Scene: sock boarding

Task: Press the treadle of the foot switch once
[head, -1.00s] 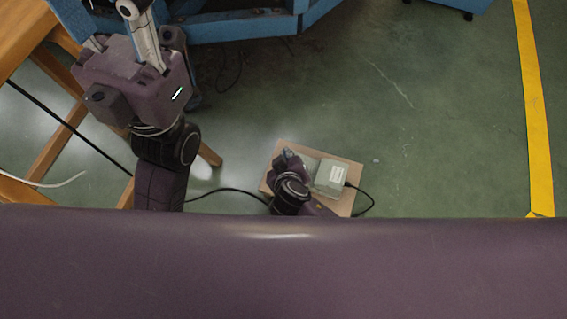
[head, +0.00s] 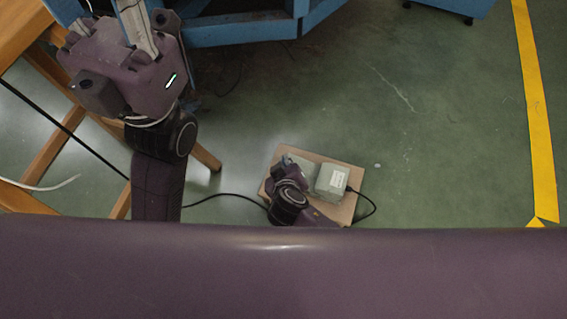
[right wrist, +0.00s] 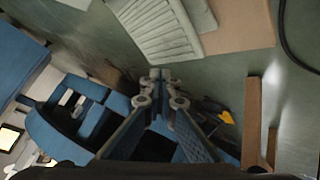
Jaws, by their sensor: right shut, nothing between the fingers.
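The foot switch stands on a tan board (head: 351,206) on the floor. Its grey-green housing (head: 332,181) carries a white label, and a black cable leaves its right side. The ribbed grey treadle (right wrist: 165,32) shows at the top of the right wrist view. In the head view my right gripper (head: 287,165) is over the left part of the board and hides much of the treadle. Its fingertips (right wrist: 160,76) are together and empty, below the treadle in the picture; I cannot tell the gap or any contact. My left gripper (head: 135,22) is cut off at the top edge.
A blue frame (head: 240,29) stands at the back, with a wooden table or stool (head: 48,160) at the left. A black cable (head: 225,195) crosses the floor to the board.

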